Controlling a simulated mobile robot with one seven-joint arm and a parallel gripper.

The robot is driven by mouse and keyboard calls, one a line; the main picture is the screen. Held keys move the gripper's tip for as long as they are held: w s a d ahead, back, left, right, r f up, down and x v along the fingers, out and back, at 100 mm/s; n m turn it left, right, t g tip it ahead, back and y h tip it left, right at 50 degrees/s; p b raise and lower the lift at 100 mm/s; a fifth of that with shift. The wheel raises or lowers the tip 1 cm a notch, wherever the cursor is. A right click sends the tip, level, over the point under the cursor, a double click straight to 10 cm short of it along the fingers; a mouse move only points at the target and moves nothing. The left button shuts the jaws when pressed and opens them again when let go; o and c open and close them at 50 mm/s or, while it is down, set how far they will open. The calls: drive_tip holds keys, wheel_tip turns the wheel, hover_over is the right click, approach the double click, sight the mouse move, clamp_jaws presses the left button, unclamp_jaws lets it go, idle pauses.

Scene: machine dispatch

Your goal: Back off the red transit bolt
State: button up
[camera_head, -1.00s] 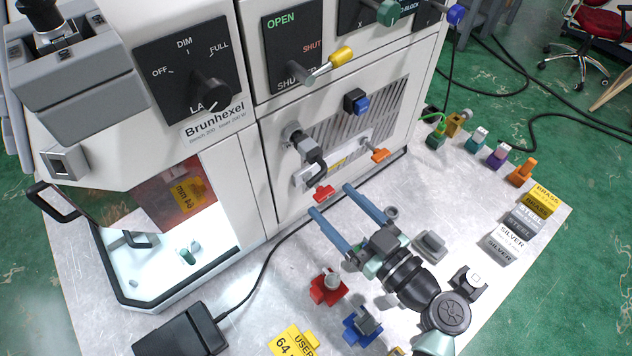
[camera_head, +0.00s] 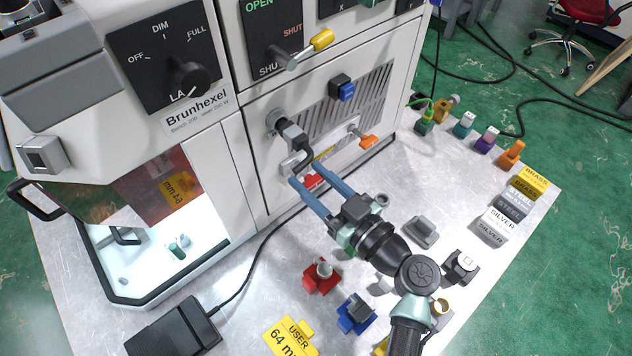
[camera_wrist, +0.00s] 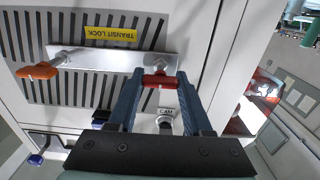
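The red transit bolt (camera_head: 313,181) has a winged head and sits low on the machine's front panel, partly hidden by my fingers in the head view. In the wrist view the red bolt (camera_wrist: 160,81) lies crosswise between my two blue fingertips, at one end of a metal plate (camera_wrist: 108,61) under a yellow TRANSIT LOCK label (camera_wrist: 110,38). My gripper (camera_head: 304,174) reaches the panel, and its fingertips (camera_wrist: 160,84) appear to press on both ends of the red head. An orange winged bolt (camera_wrist: 38,71) is at the plate's other end; it also shows in the head view (camera_head: 368,141).
A black bent handle (camera_head: 294,140) juts from the panel just above my fingers. A red fixture (camera_head: 321,278), a blue fixture (camera_head: 356,316) and a grey block (camera_head: 422,231) stand on the bench near my arm. A black cable (camera_head: 262,251) crosses the bench.

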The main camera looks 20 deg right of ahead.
drive_tip(key=c, duration=0.4)
drive_tip(key=shift+f, duration=0.1)
drive_tip(key=shift+c, duration=0.2)
drive_tip(key=n+b, duration=0.1)
drive_tip(key=b, duration=0.1)
drive_tip(key=shift+f+b, duration=0.2)
drive_tip(key=shift+b, duration=0.1)
drive_tip(key=n+b, duration=0.2)
drive_tip(key=b, duration=0.3)
drive_tip(key=shift+n, duration=0.3)
drive_tip(key=shift+a+r+n+b, duration=0.1)
drive_tip(key=shift+r+n+b, duration=0.1)
drive_tip(key=shift+n+b, duration=0.35)
drive_tip(key=o, duration=1.3)
drive_tip(key=shift+r, duration=0.1)
